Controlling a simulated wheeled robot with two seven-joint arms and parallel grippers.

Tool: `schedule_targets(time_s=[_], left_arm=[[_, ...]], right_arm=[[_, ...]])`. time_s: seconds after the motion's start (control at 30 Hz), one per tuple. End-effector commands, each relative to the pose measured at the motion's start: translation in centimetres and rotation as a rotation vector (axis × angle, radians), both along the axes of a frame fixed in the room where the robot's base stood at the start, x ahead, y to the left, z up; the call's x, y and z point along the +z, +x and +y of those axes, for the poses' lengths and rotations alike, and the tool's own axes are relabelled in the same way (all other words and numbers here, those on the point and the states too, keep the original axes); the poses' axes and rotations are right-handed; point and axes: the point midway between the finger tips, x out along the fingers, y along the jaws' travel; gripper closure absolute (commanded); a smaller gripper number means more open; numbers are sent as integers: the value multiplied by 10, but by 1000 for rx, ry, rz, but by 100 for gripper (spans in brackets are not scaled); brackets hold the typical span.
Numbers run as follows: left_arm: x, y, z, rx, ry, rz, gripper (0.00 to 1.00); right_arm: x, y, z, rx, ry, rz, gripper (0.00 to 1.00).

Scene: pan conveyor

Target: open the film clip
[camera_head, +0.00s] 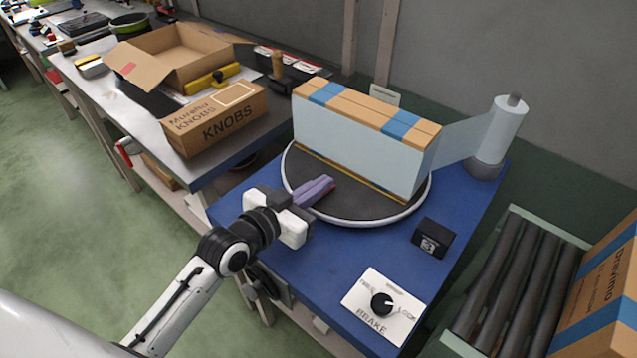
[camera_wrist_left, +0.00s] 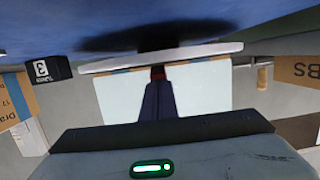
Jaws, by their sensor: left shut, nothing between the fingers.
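My left gripper (camera_head: 330,181) reaches over the near left rim of the round turntable (camera_head: 352,217). Its purple fingers are together with nothing between them, pointing at the lower part of the wrapped box stack (camera_head: 360,145). In the left wrist view, which is upside down, the fingers (camera_wrist_left: 158,84) show from behind. Pale film runs from the stack to the film roll (camera_head: 507,125). My right gripper is out of view.
The blue table (camera_head: 453,205) also holds a black block marked 3 (camera_head: 433,238) and a brake panel with a knob (camera_head: 383,305). A KNOBS carton (camera_head: 215,120) stands on the bench at left. A roller conveyor (camera_head: 505,285) with a carton (camera_head: 605,295) is at right.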

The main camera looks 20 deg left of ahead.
Motion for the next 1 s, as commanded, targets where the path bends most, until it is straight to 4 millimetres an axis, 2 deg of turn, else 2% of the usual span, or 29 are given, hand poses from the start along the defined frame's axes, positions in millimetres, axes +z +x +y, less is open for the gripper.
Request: schedule_targets(time_s=[0.17,0.43,0.47,0.5,0.7,0.83,1.0], left_arm=[[9,1,0,0,0,0,100],[49,6,-3,-1,1,0,100],[49,3,-2,-1,1,1,100],[46,-9,2,-2,2,2,100],[66,-49,15,-2,2,2,100],[76,-66,20,-2,2,0,100],[82,-78,24,-2,0,1,100]], right_arm=[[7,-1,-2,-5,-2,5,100],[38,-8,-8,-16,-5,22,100],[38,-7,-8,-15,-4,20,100],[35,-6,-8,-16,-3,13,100],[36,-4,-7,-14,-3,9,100],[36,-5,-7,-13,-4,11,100],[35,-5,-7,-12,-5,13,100]])
